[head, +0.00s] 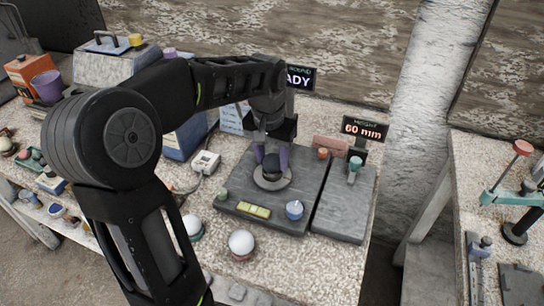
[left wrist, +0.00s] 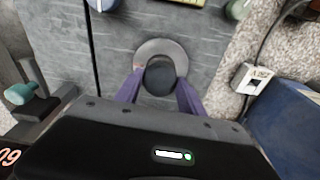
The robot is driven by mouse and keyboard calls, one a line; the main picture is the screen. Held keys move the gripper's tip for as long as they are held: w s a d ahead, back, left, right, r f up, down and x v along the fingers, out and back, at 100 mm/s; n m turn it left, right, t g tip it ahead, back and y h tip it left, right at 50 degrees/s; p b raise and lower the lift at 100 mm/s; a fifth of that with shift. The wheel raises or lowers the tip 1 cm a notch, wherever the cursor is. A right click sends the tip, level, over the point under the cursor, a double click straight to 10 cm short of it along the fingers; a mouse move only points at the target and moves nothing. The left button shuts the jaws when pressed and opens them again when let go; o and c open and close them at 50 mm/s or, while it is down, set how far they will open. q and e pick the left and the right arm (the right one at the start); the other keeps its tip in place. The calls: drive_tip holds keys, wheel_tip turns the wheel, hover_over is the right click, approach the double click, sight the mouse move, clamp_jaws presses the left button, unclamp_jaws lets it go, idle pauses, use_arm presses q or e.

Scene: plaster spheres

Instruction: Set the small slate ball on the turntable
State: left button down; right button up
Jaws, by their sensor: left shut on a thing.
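My left gripper (head: 271,160) points down over the slab and is shut on the small slate ball (head: 271,165), a dark ball between its purple finger pads. The left wrist view shows the same ball (left wrist: 160,78) between the fingertips, covering part of the turntable. The turntable (head: 285,183) is a pale grey round disc on the dark slab, directly under the ball. Its rim also shows in the left wrist view (left wrist: 160,44). I cannot tell whether the ball touches the disc. My right gripper is not in view.
The slab (head: 265,213) also bears a yellow-green level (head: 254,210) and a blue knob (head: 294,210). A display reading 60 mm (head: 364,130) stands behind right. White balls (head: 242,243) sit at the front. A small white box with a cable (head: 205,162) lies left of the slab.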

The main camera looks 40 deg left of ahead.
use_arm(q)
drive_tip(key=shift+f, duration=0.4)
drive_tip(key=c, duration=0.6)
unclamp_jaws()
drive_tip(key=shift+r+p, duration=1.45)
drive_tip(key=shift+r, duration=0.6)
drive_tip(key=shift+f, duration=0.1)
